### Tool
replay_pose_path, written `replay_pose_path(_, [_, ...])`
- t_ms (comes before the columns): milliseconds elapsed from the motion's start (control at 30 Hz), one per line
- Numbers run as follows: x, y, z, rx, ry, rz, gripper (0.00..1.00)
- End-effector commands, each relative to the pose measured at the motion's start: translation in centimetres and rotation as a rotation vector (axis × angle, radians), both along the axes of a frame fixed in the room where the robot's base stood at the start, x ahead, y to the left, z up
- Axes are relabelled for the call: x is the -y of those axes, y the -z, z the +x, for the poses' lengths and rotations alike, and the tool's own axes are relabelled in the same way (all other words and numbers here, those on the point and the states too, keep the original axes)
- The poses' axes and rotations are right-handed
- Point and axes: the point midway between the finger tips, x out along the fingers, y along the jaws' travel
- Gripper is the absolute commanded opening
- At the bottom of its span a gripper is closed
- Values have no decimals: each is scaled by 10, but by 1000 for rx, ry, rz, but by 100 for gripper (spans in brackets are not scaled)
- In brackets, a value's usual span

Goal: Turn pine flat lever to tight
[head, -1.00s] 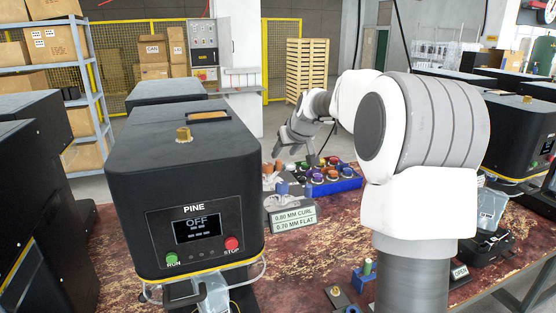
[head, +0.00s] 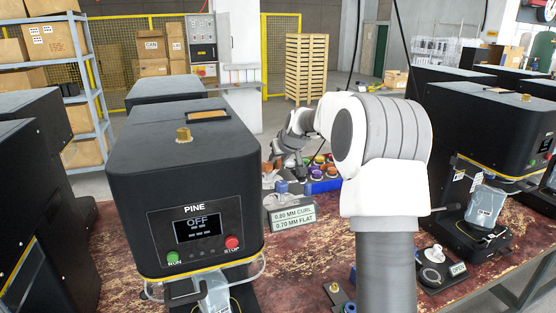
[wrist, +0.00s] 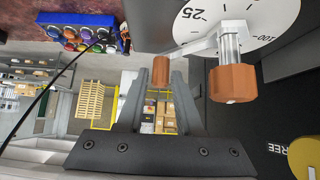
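The PINE seamer (head: 185,195) is a black machine at left centre in the head view; its display reads OFF. In the wrist view, a copper-coloured lever knob (wrist: 160,69) on a grey arm is between my fingertips. A second, larger copper knob (wrist: 232,83) hangs to its right, near a white dial (wrist: 225,18) marked 25 and 100. I cannot tell which lever is the flat one. My gripper (wrist: 160,80) seems open around the smaller knob, with small gaps at its sides. In the head view my arm hides much of the gripper.
A blue tray of coloured knobs (wrist: 75,18) lies close by at upper left in the wrist view. A sign (head: 293,216) reading 0.80 MM CURL, 0.70 MM FLAT stands right of the seamer. Another black seamer (head: 490,125) is at right. A yellow part (wrist: 305,158) is at lower right.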

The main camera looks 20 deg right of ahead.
Motion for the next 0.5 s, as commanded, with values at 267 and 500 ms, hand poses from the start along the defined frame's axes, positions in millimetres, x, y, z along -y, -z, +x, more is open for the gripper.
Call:
replay_pose_path(267, [0, 0, 0, 0, 0, 0, 0])
replay_pose_path(500, [0, 0, 0, 0, 0, 0, 0])
